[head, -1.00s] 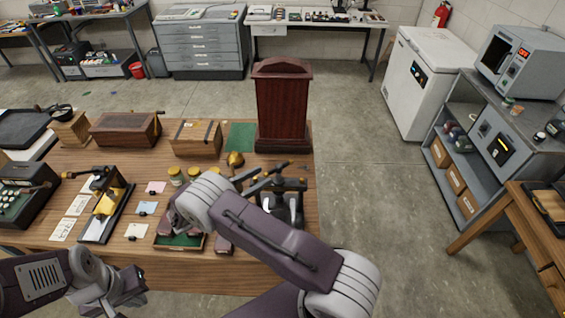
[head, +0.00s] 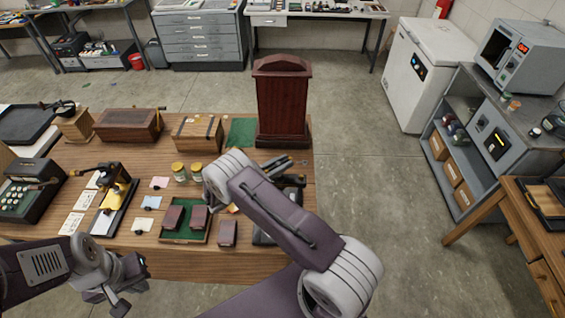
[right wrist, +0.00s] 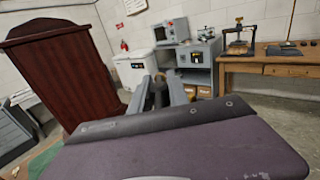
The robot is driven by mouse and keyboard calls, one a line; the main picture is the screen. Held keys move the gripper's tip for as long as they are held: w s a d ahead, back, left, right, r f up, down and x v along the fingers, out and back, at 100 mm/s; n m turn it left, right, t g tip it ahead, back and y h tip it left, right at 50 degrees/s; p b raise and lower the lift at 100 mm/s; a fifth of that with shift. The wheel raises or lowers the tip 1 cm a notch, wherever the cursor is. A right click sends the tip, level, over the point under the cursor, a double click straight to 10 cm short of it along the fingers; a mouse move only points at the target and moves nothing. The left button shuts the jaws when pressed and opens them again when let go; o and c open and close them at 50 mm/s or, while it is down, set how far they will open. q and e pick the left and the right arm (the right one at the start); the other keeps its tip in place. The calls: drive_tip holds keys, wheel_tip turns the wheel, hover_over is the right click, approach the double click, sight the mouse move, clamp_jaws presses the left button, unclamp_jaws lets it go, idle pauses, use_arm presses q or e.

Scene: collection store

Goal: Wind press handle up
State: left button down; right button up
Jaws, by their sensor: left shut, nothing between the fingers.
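A dark press stands at the right front of the wooden table; its black base (head: 262,238) shows beside my right arm, which hides most of its body and handle. My right gripper (head: 291,178) is at the press's upper part, mostly behind my forearm. In the right wrist view its fingers (right wrist: 161,92) show small beyond the wrist, with a dark upright piece between or just behind them. I cannot tell whether they grip it. My left gripper (head: 128,290) is shut and empty, low in front of the table's front edge, well away from the press.
A green tray with dark red blocks (head: 184,238) lies left of the press. A tall dark red cabinet (head: 282,105) stands behind it. Two jars (head: 179,172), a brass-and-black device (head: 115,190) and a black machine (head: 30,190) are further left.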

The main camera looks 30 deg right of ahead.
clamp_jaws()
